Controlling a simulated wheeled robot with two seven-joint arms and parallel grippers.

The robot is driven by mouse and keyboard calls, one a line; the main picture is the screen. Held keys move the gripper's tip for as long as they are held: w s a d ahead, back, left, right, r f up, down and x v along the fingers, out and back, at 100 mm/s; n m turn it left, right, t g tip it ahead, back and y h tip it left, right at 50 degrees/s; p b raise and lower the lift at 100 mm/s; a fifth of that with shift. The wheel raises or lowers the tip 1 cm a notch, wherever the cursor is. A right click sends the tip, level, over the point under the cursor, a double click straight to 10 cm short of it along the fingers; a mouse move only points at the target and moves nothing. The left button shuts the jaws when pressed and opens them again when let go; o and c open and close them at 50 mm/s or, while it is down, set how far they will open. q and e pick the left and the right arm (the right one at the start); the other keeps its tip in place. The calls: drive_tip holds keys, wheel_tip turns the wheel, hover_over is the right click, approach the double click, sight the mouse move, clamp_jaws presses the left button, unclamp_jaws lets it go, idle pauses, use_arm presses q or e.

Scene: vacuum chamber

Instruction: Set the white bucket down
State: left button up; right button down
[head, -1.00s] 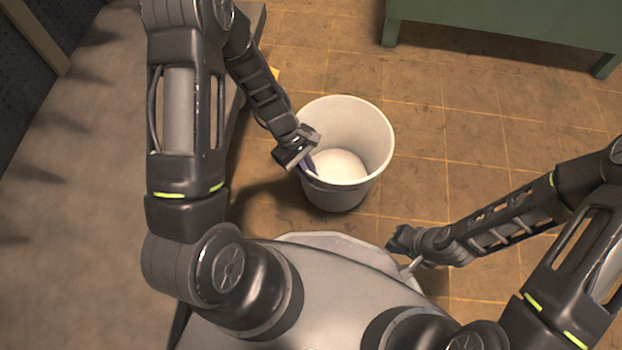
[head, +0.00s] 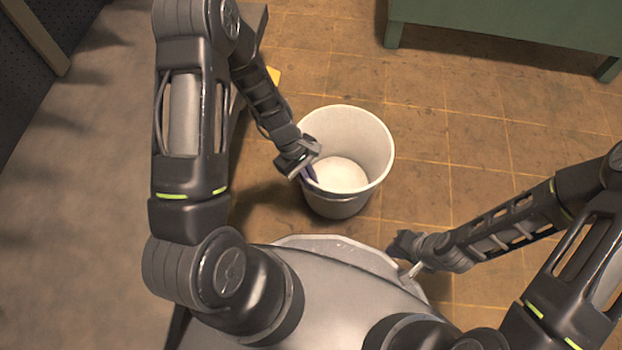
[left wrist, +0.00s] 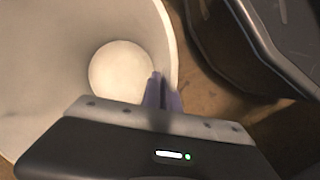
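The white bucket (head: 357,135) is in the middle of the head view, upright, its opening facing up and looking empty. My left gripper (head: 309,174) is at the bucket's left rim, with its fingers over the rim wall. In the left wrist view the fingers (left wrist: 162,92) are close together at the rim of the bucket (left wrist: 50,60), one inside the wall. I cannot tell clearly if the base touches the floor. My right gripper (head: 400,250) is low, in front of my body, away from the bucket; its fingers are too small to read.
A green cabinet or bench (head: 500,25) stands on legs at the back right. A yellow item (head: 273,75) lies behind my left arm. A grey surface (head: 80,200) fills the left side. The tiled floor (head: 460,150) right of the bucket is clear.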

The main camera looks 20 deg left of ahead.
use_arm(q)
drive_tip(key=o, duration=0.4)
drive_tip(key=shift+r, duration=0.25)
drive_tip(key=p+v, duration=0.5)
drive_tip(key=v, duration=0.7)
drive_tip(key=shift+f, duration=0.1)
